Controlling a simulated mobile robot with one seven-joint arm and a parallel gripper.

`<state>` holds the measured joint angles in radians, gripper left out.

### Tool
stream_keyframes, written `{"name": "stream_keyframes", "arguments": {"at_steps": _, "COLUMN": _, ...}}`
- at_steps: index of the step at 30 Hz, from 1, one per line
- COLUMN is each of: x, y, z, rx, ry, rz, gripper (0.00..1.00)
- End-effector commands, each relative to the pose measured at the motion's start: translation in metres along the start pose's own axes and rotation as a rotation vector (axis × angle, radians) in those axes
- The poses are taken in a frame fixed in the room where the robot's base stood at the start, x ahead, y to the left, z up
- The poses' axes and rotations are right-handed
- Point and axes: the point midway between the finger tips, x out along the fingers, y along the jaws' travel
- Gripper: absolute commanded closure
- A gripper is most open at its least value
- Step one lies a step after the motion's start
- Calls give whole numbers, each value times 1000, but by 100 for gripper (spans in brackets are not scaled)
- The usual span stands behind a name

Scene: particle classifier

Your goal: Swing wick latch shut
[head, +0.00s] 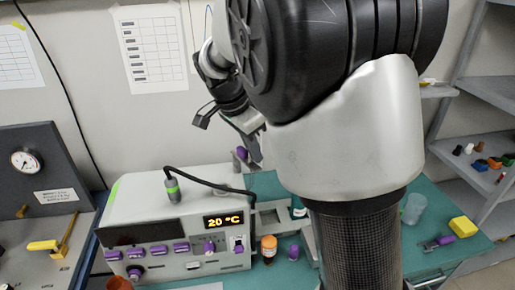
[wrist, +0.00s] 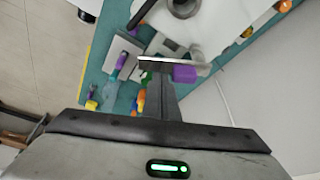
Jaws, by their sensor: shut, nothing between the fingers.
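My gripper shows at the bottom of the wrist view, its fingers (wrist: 160,92) together and pointing up the picture, with nothing held. In the head view my gripper (head: 254,150) hangs above the back right of the white instrument, partly hidden by my arm. A purple block (wrist: 184,74) lies just right of the fingertips in the wrist view, close to a thin pale bar (wrist: 165,61). A purple piece (head: 242,153) also shows beside my gripper in the head view. It may be the wick latch's handle; I cannot tell its swing position or whether my fingers touch it.
The white instrument (head: 180,235) has a lit 20 °C display (head: 224,220) and a black cable. An orange-brown bottle (head: 269,248) and a purple item (head: 293,252) stand on the teal bench (head: 425,262). Grey shelves (head: 480,175) are at right.

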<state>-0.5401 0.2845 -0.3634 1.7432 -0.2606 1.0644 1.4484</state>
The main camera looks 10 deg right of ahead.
Motion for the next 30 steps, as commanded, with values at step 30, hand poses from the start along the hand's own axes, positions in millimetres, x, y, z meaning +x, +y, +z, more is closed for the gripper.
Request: {"name": "stream_keyframes", "arguments": {"at_steps": 30, "x": -16, "y": -7, "z": 45, "rx": 409, "ry": 0, "rz": 143, "gripper": 100}}
